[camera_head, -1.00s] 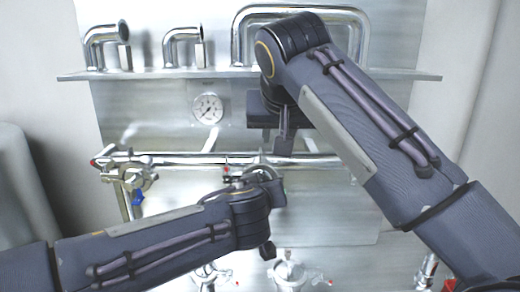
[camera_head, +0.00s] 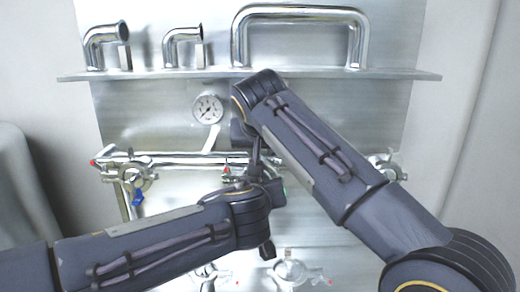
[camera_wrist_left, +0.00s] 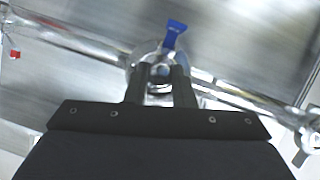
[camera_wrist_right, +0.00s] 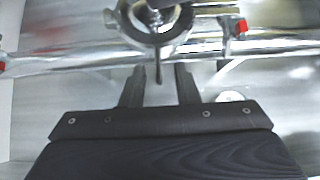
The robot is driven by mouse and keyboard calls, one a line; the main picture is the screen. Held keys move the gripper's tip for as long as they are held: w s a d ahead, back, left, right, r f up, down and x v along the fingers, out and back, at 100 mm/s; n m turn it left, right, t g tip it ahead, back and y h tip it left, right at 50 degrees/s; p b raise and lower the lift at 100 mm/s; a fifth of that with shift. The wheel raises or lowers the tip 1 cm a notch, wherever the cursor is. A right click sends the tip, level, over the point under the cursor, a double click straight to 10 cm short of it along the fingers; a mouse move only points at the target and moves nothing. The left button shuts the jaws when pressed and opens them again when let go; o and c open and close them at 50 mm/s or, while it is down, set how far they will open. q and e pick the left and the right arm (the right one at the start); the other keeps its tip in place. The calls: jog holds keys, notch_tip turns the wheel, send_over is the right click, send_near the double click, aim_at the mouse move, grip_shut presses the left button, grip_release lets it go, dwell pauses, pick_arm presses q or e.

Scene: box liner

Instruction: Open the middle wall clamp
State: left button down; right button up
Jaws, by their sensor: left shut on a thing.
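The middle wall clamp (camera_wrist_right: 130,32) is a round metal ring on the horizontal pipe in the right wrist view. A thin metal pin hangs from it between the open fingers of my right gripper (camera_wrist_right: 158,72), apart from both. My left gripper (camera_wrist_left: 160,78) is shut on a shiny metal fitting (camera_wrist_left: 160,69) with a blue tab (camera_wrist_left: 173,35) above it. In the head view my arms mostly hide the middle clamp; a small red tip (camera_head: 226,169) shows there. Both fingertips are hidden in that view.
A left clamp (camera_head: 135,175) with a blue lever and a right clamp (camera_head: 385,167) sit along the pipe (camera_head: 175,158). A round gauge (camera_head: 207,108) is above it. A shelf (camera_head: 160,73) with bent pipes crosses the panel. More fittings (camera_head: 297,272) are below.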

jog(key=shift+w+f, duration=0.15)
grip_shut()
jog(key=shift+d, duration=0.1)
dwell(0.3)
